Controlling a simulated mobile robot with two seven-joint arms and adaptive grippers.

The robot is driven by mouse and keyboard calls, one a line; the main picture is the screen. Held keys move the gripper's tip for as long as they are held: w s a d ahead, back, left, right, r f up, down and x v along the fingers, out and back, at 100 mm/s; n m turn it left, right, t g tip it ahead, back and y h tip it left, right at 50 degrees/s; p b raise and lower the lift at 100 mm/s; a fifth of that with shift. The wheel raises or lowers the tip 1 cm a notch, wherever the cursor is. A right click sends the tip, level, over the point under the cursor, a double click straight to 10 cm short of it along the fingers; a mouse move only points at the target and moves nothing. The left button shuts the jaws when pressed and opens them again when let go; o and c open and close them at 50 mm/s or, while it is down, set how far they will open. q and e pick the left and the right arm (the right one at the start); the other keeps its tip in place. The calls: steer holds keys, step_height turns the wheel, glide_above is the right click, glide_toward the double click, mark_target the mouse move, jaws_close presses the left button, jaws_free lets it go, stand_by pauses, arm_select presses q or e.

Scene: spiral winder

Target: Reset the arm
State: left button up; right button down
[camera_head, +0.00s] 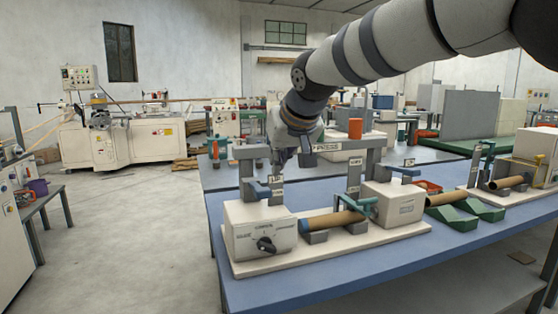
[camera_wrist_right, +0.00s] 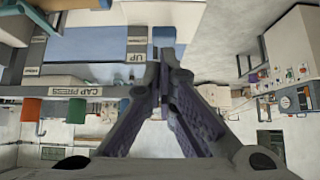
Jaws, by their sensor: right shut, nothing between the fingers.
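My right gripper (camera_head: 283,160) hangs from the arm that reaches in from the upper right. It is above the left part of the winder, near the grey post with the "UP" label (camera_head: 276,179). In the right wrist view its two fingers (camera_wrist_right: 164,72) meet at the tips with nothing between them. The "UP" label (camera_wrist_right: 136,56) shows left of the fingertips in the right wrist view. I cannot tell whether the gripper touches the lever. My left gripper is not in view.
A brown tube (camera_head: 333,222) lies on supports between the left box and the right box (camera_head: 392,203). The grey "CAP PRESS" frame (camera_head: 325,147) stands behind, with an orange cylinder (camera_head: 355,128). Green wedges (camera_head: 452,216) lie right on the blue table (camera_head: 330,278).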

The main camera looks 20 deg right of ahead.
stand_by(0.6)
steer(key=s+a+f+g, duration=0.15)
steer(key=s+f, duration=0.35)
steer(key=f, duration=0.7)
steer(key=s+d+f+g+y, duration=0.15)
steer(key=s+f, duration=0.35)
steer(key=f, duration=0.7)
steer(key=s+a+f+g, duration=0.2)
steer(key=s+f, duration=0.2)
steer(key=f, duration=0.8)
steer(key=s+d+f+g, duration=0.2)
steer(key=s+f, duration=0.7)
steer(key=s, duration=0.5)
steer(key=s+d+f+g+h, duration=0.1)
steer(key=s+d, duration=0.1)
steer(key=s, duration=0.8)
steer(key=s+d+f+g+h, duration=0.1)
steer(key=s+d+g, duration=0.1)
steer(key=s, duration=0.9)
steer(key=shift+s+f+m, duration=0.3)
steer(key=shift+m, duration=0.1)
